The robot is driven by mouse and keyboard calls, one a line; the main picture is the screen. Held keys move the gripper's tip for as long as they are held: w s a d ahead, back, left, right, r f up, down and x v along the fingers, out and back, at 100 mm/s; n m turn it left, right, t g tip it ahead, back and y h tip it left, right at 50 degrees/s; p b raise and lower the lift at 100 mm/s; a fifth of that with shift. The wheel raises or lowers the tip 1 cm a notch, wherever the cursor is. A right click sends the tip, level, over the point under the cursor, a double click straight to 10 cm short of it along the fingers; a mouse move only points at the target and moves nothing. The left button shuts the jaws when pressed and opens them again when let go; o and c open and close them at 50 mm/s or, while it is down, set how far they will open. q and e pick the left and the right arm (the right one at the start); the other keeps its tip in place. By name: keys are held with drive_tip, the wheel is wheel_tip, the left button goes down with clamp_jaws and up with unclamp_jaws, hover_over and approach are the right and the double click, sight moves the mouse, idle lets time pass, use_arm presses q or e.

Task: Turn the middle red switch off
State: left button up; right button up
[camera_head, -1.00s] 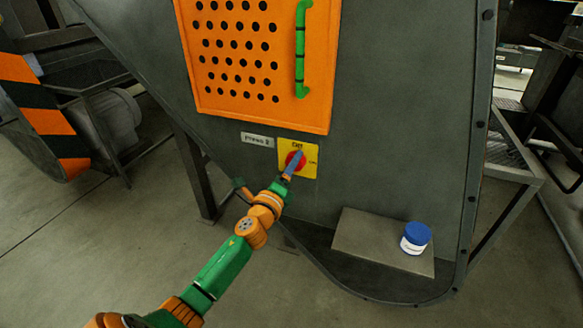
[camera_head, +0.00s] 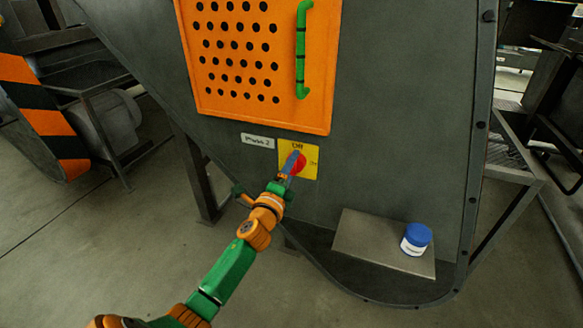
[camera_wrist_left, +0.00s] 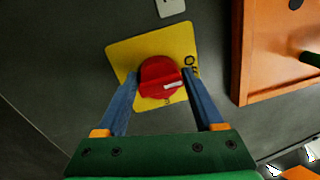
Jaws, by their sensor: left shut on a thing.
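The red switch (camera_head: 300,166) is a round knob on a yellow plate (camera_head: 311,169) low on the grey machine, beside a "Press 2" label (camera_head: 258,140). The plate reads "Off" at the top, with a small, blurred label at its right. My left gripper (camera_head: 293,160) has its blue fingers at the knob. In the left wrist view the fingers stand on both sides of the red knob (camera_wrist_left: 158,75) and grip it. Its white mark (camera_wrist_left: 173,85) points right, roughly toward the plate edge with the large lettering, partly hidden by a finger. My right gripper is out of view.
An orange perforated panel (camera_head: 255,100) with a green handle (camera_head: 301,50) is above the switch. A blue-lidded jar (camera_head: 415,239) stands on a grey ledge (camera_head: 365,240) at lower right. The machine's face right of the switch is clear.

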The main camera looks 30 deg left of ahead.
use_arm(q)
drive_tip(key=shift+f, duration=0.15)
drive_tip(key=o, duration=1.3)
drive_tip(key=v, duration=0.7)
drive_tip(key=shift+p, duration=0.35)
